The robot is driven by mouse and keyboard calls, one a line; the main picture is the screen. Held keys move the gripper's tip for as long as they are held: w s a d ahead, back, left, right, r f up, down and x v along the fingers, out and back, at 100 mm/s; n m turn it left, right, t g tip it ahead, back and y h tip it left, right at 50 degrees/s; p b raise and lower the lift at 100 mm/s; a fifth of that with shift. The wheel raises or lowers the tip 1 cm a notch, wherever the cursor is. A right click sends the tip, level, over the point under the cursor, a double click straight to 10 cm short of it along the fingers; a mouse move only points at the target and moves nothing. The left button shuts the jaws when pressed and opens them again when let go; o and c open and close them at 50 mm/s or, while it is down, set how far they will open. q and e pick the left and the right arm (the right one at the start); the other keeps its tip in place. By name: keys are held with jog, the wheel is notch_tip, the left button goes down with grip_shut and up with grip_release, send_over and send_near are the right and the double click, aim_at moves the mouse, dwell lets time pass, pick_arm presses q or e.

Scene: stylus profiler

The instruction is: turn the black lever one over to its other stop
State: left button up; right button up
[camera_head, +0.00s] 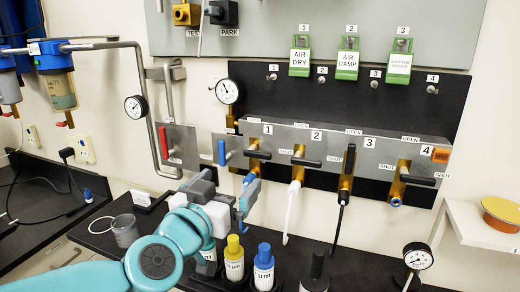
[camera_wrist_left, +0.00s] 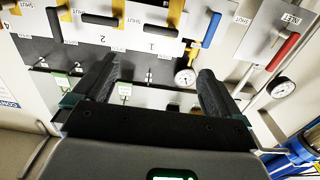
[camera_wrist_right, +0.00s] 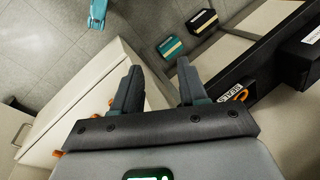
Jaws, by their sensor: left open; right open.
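Black lever one (camera_head: 258,154) lies level across its brass valve, under the label 1 on the grey panel. In the left wrist view, which is turned over, black lever one (camera_wrist_left: 152,27) shows at the top, beyond the fingers. My left gripper (camera_head: 229,196) is below and a little left of this lever, apart from it. In its own wrist view the left gripper (camera_wrist_left: 158,70) is open, with nothing between its fingers. My right gripper (camera_wrist_right: 160,72) is open and empty, away from the panel, and does not show in the head view.
Black lever two (camera_head: 306,161) and black lever four (camera_head: 418,180) lie level; black lever three (camera_head: 347,166) stands upright. A blue lever (camera_head: 221,152) and a red lever (camera_head: 163,141) are to the left. Yellow-capped (camera_head: 234,258) and blue-capped (camera_head: 264,266) bottles stand below.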

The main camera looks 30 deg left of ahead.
aim_at(256, 153)
pick_arm(q)
jog(key=x, duration=1.5)
jog(key=shift+w+a+f, duration=0.1)
jog(key=shift+w, duration=0.1)
jog(key=shift+w+a, duration=0.2)
jog(key=shift+d, duration=0.1)
jog(key=c, duration=1)
